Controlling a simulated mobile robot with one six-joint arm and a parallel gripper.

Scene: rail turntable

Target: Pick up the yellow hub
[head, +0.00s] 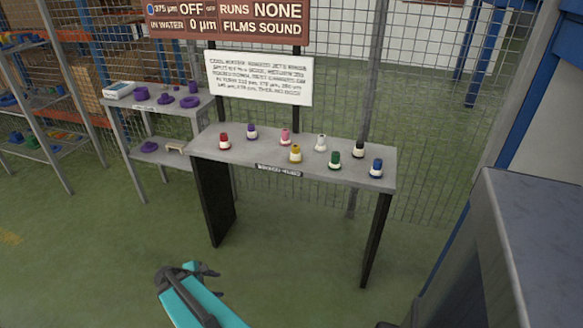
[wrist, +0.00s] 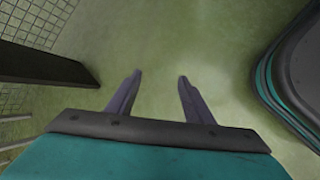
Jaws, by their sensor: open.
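The yellow hub (head: 295,154) stands upright near the front edge of the grey table (head: 350,178), about the middle of its length. It has a yellow body with a pale band. My gripper (head: 208,270) is low in front of the table, over the green floor and well away from the hub. In the wrist view my gripper (wrist: 160,80) has its two fingers apart with only floor between them. The hub does not show in the wrist view.
Red (head: 224,142), purple (head: 252,132), pink (head: 285,137), white (head: 321,143), green (head: 334,160), black (head: 358,150) and blue (head: 376,168) hubs share the tabletop. A wire fence (head: 420,120) and a white notice (head: 259,78) stand behind. A shelf with purple parts (head: 190,101) is left. The floor in front is clear.

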